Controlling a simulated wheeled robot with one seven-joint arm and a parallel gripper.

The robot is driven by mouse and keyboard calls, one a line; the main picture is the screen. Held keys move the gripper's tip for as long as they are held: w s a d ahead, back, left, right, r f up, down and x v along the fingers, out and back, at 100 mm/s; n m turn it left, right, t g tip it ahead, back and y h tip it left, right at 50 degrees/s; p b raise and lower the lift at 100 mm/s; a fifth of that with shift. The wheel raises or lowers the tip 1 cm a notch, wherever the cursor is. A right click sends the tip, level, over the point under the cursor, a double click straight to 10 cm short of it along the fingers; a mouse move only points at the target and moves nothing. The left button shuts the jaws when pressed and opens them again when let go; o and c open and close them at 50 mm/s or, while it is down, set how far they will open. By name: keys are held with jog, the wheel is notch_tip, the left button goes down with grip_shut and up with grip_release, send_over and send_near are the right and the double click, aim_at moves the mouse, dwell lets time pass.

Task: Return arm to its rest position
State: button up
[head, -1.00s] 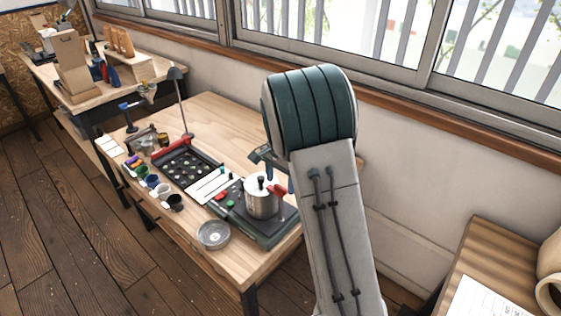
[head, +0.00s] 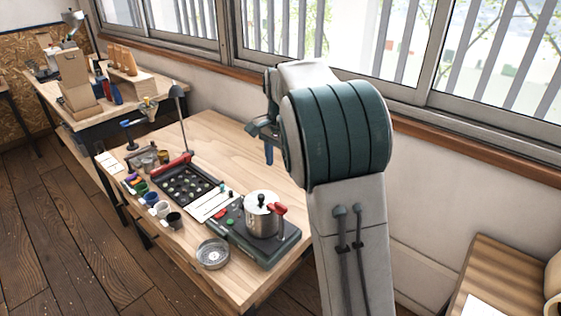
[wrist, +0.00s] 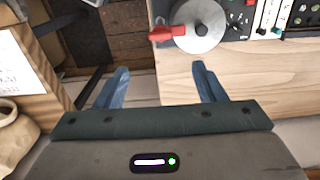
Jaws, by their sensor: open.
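My arm is raised and folded in the head view, its big teal joint in front of the wall and window. My gripper (head: 268,150) shows partly behind that joint, above the back of the wooden table (head: 235,110). In the wrist view, the two blue fingers of my gripper (wrist: 160,85) stand wide apart with nothing between them. The left finger is over the floor gap and the right finger over the table's edge. The rest of my gripper is hidden in the head view.
A steel pot (head: 262,217) with a red handle stands on a dark green base (head: 285,243). A black tray (head: 187,183), several small cups and a round metal dish (head: 213,253) are on the table. Another workbench (head: 50,75) stands at the back left, and a striped wooden surface (head: 480,265) at the right.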

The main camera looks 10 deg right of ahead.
jog(key=shift+s, duration=0.1)
jog(key=s+f+n+t, duration=0.2)
jog(key=s+n, duration=0.9)
jog(key=s, duration=1.7)
jog(key=shift+a+t, duration=0.25)
jog(key=shift+t, duration=0.35)
